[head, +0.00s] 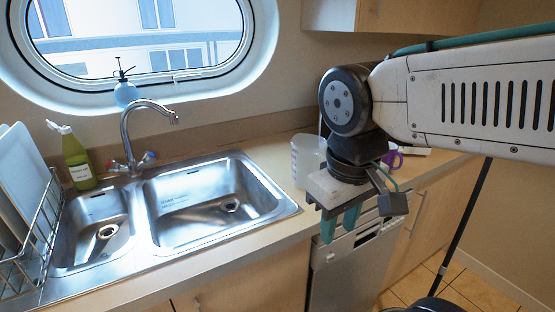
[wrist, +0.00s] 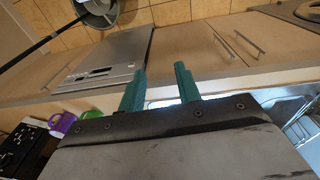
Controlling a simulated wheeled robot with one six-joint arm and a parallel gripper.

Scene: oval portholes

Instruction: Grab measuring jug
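The measuring jug (head: 307,162) is translucent white and stands upright on the counter to the right of the sink in the head view. Its right side is partly hidden by my arm. My gripper (head: 340,224) hangs in front of the counter edge, nearer the camera and to the right of the jug, with its green fingers pointing down. In the wrist view, my gripper (wrist: 160,78) has its two fingers apart with nothing between them. It does not touch the jug. I cannot make out the jug in the wrist view.
A purple mug (head: 393,160) stands behind my wrist on the counter; it also shows in the wrist view (wrist: 62,123). The double sink (head: 215,195) and its tap (head: 130,135) lie left. A dishwasher (head: 350,270) is below the gripper. A dish rack (head: 35,235) stands far left.

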